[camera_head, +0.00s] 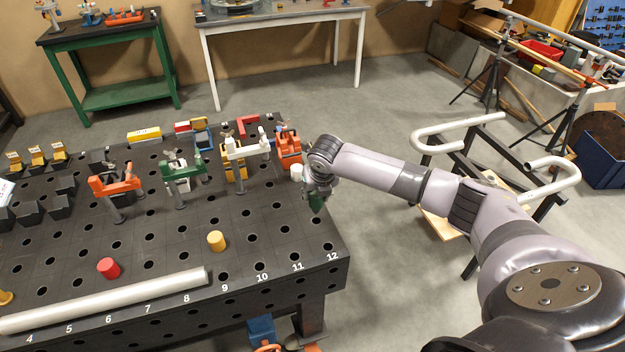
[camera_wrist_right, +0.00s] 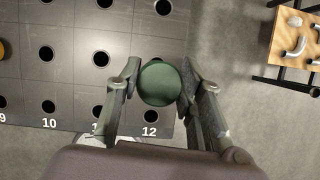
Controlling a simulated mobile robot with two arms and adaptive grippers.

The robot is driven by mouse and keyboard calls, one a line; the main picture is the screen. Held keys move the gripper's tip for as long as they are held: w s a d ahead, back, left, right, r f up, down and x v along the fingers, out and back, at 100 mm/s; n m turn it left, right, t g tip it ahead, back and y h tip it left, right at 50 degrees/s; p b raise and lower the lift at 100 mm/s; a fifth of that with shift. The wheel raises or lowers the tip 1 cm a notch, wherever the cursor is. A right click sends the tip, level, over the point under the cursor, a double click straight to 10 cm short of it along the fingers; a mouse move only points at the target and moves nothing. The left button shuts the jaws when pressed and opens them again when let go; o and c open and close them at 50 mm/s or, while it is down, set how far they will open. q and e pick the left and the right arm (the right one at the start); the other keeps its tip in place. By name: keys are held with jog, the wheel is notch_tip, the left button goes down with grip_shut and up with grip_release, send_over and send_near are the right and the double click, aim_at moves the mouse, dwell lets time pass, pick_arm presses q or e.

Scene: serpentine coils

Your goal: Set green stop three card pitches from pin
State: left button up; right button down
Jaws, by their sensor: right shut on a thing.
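My right gripper (camera_head: 317,192) is shut on the green stop (camera_head: 316,203) above the right edge of the black perforated table (camera_head: 290,240). In the right wrist view the round green stop (camera_wrist_right: 160,83) sits between the two fingers of the gripper (camera_wrist_right: 159,80), above the hole column numbered 12. A red cylinder (camera_head: 108,268) and a yellow cylinder (camera_head: 216,240) stand on the table. A gold peg (camera_head: 5,297) shows at the left edge. I cannot tell which of these is the pin. A white card-like piece (camera_head: 5,190) is partly cut off at far left. My left gripper is out of view.
A long pale tube (camera_head: 110,298) lies along the front, behind the numbers. Orange (camera_head: 115,187), green (camera_head: 182,172) and other clamps stand towards the back. A white cylinder (camera_head: 296,172) is close to my right gripper. Holes between the yellow cylinder and right edge are clear.

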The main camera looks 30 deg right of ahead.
aim_at(316, 207)
jog(key=shift+w+d+r+n, duration=0.3)
jog(key=shift+w+d+n, duration=0.1)
jog(key=shift+w+n, duration=0.15)
jog(key=shift+s+f+b, duration=0.1)
jog(key=shift+f+b, duration=0.4)
jog(key=shift+b, duration=0.1)
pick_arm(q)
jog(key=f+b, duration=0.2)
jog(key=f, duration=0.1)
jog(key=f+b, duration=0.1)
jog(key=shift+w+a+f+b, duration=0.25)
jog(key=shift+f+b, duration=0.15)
pick_arm(e)
notch_tip(316, 207, down, 4)
jog(key=shift+r, duration=0.2)
pick_arm(q)
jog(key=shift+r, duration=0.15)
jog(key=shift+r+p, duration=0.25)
jog(key=shift+p, duration=0.15)
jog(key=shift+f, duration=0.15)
pick_arm(e)
jog(key=shift+f, duration=0.2)
pick_arm(q)
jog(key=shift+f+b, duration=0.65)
jog(key=shift+b, duration=0.15)
pick_arm(e)
jog(key=shift+f, duration=1.3)
